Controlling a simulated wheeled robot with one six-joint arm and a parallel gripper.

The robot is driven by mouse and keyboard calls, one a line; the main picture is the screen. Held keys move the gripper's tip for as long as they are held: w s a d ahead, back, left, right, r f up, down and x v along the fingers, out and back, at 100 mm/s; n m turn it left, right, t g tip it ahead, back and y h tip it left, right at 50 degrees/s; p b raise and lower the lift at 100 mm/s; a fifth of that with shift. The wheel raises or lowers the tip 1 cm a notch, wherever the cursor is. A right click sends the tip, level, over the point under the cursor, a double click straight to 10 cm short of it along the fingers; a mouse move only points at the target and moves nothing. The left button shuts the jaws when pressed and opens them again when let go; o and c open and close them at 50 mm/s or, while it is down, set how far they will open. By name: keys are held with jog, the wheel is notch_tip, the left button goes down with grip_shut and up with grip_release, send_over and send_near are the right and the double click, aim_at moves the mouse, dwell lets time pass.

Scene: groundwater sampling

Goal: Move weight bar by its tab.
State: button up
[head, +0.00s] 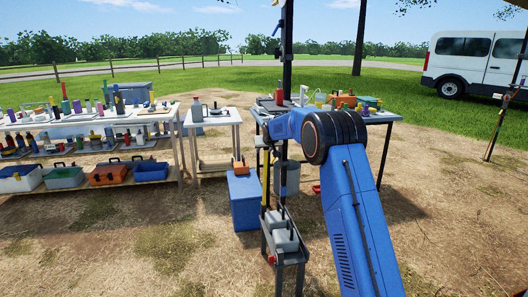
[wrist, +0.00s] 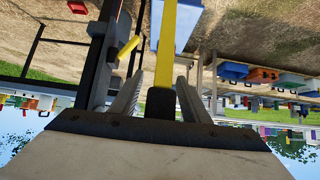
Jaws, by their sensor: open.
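No piece can be surely told as the weight bar or its tab. In the head view, two grey blocks (head: 286,241) with dark upright pieces sit in a dark narrow rack (head: 291,258) at the foot of the black post. A long yellow bar (head: 265,178) stands upright beside the post. In the wrist view, which is upside down, my gripper (wrist: 155,88) is open, with one finger on each side of the yellow bar's (wrist: 166,45) black end. I cannot tell if the fingers touch it. In the head view, the fingers are not clearly visible near the post.
The black post (head: 287,60) rises beside my arm. Crowded tables (head: 213,122) stand at left, another behind the post. Open dirt lies in front at left.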

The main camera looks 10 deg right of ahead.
jog(key=v, duration=1.7)
jog(key=shift+s, duration=0.1)
jog(key=s+d+r+g, duration=0.1)
jog(key=s+r, duration=0.1)
jog(key=s, duration=1.5)
jog(key=s+d+r+g, duration=0.1)
jog(key=s+r+g, duration=0.1)
jog(key=s, duration=1.5)
jog(key=s+f, duration=0.4)
jog(key=s, duration=0.7)
jog(key=s+f+g, duration=0.1)
jog(key=s+f, duration=0.4)
jog(key=s, duration=0.7)
jog(key=s+f+g, duration=0.1)
jog(key=s+f, duration=0.3)
jog(key=s, duration=0.7)
jog(key=shift+s+f, duration=0.2)
